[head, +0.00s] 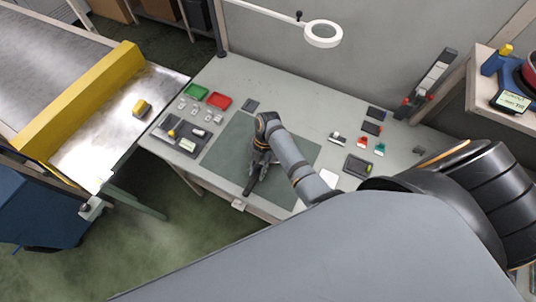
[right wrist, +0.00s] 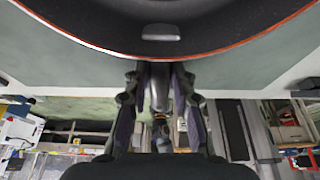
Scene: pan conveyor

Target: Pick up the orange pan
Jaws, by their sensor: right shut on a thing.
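In the right wrist view, a dark pan with an orange rim (right wrist: 225,18) fills the top of the picture, cut off by the edge. A grey handle runs from it down between the fingers of my right gripper (right wrist: 158,95), which is shut on it. In the head view, my right gripper (head: 257,180) is over the front part of the dark green mat (head: 225,150), with its fingers toward the table's front edge. The pan's body cannot be made out clearly there. My left gripper is not in view.
A conveyor with a yellow guard (head: 80,100) stands at the left. On the table are a green tray (head: 196,91), a red tray (head: 219,100), a grey tray (head: 163,141) and several small items. A ring lamp (head: 323,34) hangs behind. A shelf (head: 482,95) is at the right.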

